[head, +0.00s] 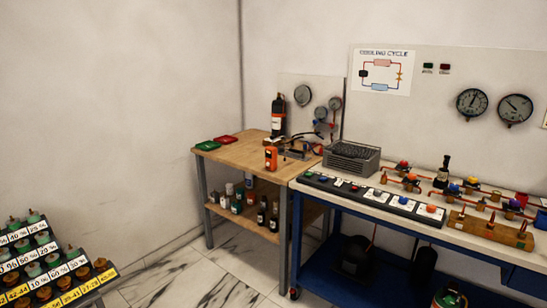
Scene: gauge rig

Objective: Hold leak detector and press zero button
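A small orange device with a dark face (271,157), which looks like the leak detector, stands upright near the front edge of the wooden workbench (240,153). A zero button cannot be made out on it at this size. Neither of my grippers is in view, and nothing is seen touching the device.
A green tray (207,145) and a red tray (226,140) lie at the bench's left. A blue-framed rig table (440,236) adjoins on the right; a bottle rack (75,290) stands at lower left. Marble floor (225,270) between is clear.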

